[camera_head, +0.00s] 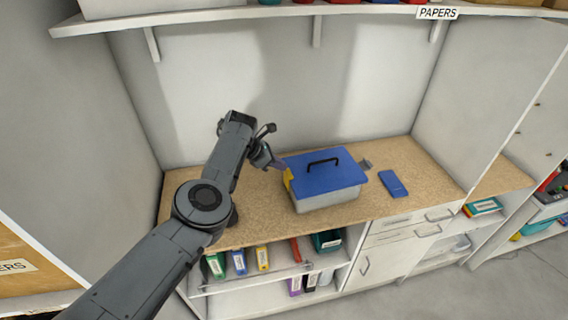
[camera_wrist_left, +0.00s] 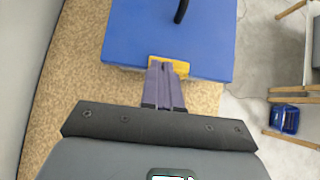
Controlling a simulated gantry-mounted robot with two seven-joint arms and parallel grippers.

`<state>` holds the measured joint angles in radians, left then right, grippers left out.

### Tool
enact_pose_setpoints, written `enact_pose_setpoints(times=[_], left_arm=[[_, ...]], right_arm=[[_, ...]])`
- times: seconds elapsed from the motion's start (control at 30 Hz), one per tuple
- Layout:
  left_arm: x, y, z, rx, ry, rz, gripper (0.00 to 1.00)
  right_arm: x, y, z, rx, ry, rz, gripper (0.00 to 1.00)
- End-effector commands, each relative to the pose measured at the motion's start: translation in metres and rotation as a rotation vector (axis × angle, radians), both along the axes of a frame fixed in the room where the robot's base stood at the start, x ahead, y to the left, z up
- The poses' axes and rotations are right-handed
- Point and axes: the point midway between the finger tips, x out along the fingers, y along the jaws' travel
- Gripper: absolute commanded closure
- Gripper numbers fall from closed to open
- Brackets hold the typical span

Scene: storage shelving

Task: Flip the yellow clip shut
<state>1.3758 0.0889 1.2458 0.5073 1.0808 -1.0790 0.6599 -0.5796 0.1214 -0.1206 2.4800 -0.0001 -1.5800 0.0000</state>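A toolbox with a blue lid (camera_head: 325,170), a black handle and a light grey body stands on the counter. Its yellow clip (camera_head: 288,182) is on the left side, partly hidden by my gripper in the head view. In the left wrist view the clip (camera_wrist_left: 183,68) shows at the lid's edge. My left gripper (camera_head: 278,164) is beside the toolbox's left side. Its fingers (camera_wrist_left: 165,68) lie close together and look shut, with their tips over or against the clip; I cannot tell whether they touch it. My right gripper is not in view.
A flat blue object (camera_head: 393,184) lies right of the toolbox on the wood-coloured counter (camera_head: 245,215). A shelf (camera_head: 270,12) hangs above, and side panels bound the counter. Binders (camera_head: 239,262) stand below. The counter left of the toolbox is clear apart from my arm.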

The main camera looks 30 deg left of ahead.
Motion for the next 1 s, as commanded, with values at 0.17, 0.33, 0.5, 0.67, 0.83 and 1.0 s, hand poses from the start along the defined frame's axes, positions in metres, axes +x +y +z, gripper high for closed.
enact_pose_setpoints(times=[0.17, 0.33, 0.5, 0.67, 0.83, 1.0], left_arm=[[0.000, -0.002, -0.003, 0.000, 0.002, -0.003, 1.00], [-0.001, -0.002, -0.002, 0.000, 0.003, -0.003, 1.00], [-0.006, 0.004, 0.007, 0.001, 0.002, -0.002, 1.00], [-0.019, 0.016, 0.025, 0.002, 0.000, 0.001, 1.00], [-0.037, 0.032, 0.054, 0.002, 0.001, 0.002, 1.00], [-0.049, 0.040, 0.071, 0.000, 0.003, 0.001, 1.00]], right_arm=[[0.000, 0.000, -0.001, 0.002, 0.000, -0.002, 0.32], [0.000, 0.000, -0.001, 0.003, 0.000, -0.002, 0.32], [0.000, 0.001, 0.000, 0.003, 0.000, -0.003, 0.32], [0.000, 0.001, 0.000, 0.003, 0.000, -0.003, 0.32], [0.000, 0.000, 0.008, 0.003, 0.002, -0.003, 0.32], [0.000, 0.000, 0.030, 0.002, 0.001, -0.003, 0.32]])
